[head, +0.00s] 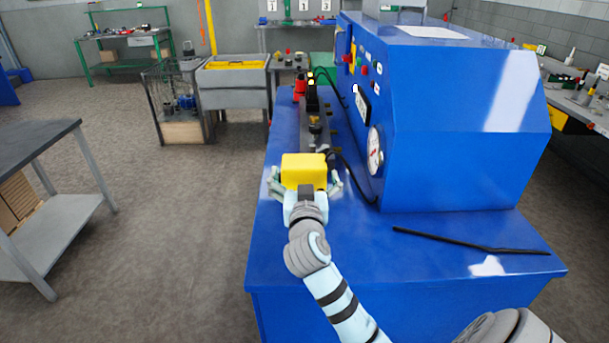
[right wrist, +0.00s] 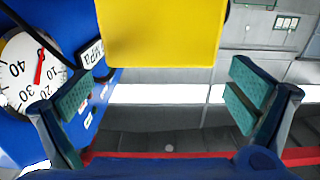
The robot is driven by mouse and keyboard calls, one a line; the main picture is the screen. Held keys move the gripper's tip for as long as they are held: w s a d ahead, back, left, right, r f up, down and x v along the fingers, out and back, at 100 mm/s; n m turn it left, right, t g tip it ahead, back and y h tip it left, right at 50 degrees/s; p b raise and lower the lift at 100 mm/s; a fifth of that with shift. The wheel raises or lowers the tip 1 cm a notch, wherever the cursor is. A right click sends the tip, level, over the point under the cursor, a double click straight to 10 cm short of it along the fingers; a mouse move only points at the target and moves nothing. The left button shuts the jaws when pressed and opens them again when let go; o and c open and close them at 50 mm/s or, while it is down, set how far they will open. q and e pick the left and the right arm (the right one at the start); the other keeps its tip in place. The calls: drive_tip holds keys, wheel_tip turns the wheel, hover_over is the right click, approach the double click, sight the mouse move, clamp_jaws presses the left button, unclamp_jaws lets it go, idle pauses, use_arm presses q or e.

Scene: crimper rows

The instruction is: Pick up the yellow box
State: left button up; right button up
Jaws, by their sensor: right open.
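The yellow box (head: 303,168) is at the left part of the blue bench top, in front of dark fittings. In the right wrist view the yellow box (right wrist: 158,32) fills the upper middle, and its upper part is cut off by the frame edge. My right gripper (head: 305,184) is open, with one finger to each side of the box. In the right wrist view the fingers of my right gripper (right wrist: 158,98) are spread wide, with gaps seen between them and the box. I cannot tell whether the box rests on the bench. My left gripper is out of view.
A big blue machine (head: 460,120) with a gauge (head: 375,152) stands close on the right of the box. A black rod (head: 465,241) lies on the bench top (head: 400,268) at the front right. Open floor (head: 180,220) lies to the left.

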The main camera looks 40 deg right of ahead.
sight(304, 160)
drive_tip(key=p+x, duration=0.1)
drive_tip(key=x, duration=0.5)
drive_tip(key=shift+w, duration=0.1)
drive_tip(key=shift+d+f, duration=0.15)
drive_tip(key=shift+d, duration=0.05)
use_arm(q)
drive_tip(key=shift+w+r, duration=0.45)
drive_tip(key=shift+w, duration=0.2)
use_arm(e)
drive_tip(key=shift+w, duration=0.1)
drive_tip(key=c, duration=1.3)
use_arm(q)
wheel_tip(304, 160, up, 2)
drive_tip(key=shift+p, duration=0.9)
use_arm(e)
wheel_tip(304, 160, up, 20)
drive_tip(key=shift+r, duration=0.1)
